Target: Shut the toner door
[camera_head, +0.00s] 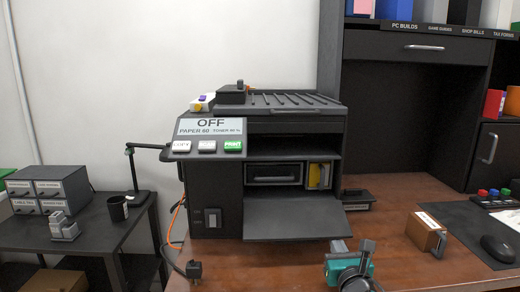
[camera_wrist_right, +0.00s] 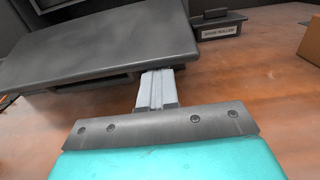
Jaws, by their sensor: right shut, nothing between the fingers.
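The black printer (camera_head: 214,200) stands on the wooden desk, its display reading OFF. Its toner door (camera_head: 295,218) is open, folded down as a flat dark panel, exposing the bay with a grey-framed unit (camera_head: 272,174) and a yellow cartridge (camera_head: 319,176). In the right wrist view the door (camera_wrist_right: 100,40) spans the upper left. My right gripper (camera_head: 339,246) is shut and empty near the door's front right corner. In the wrist view its fingertips (camera_wrist_right: 158,75) are close to the door's edge; I cannot tell whether they touch. My left gripper is not in view.
A small labelled block (camera_head: 357,200), also in the wrist view (camera_wrist_right: 217,24), sits right of the printer. A brown box (camera_head: 425,233) and a mouse (camera_head: 497,248) lie farther right. A black plug (camera_head: 194,269) lies at the front left. The desk between is clear.

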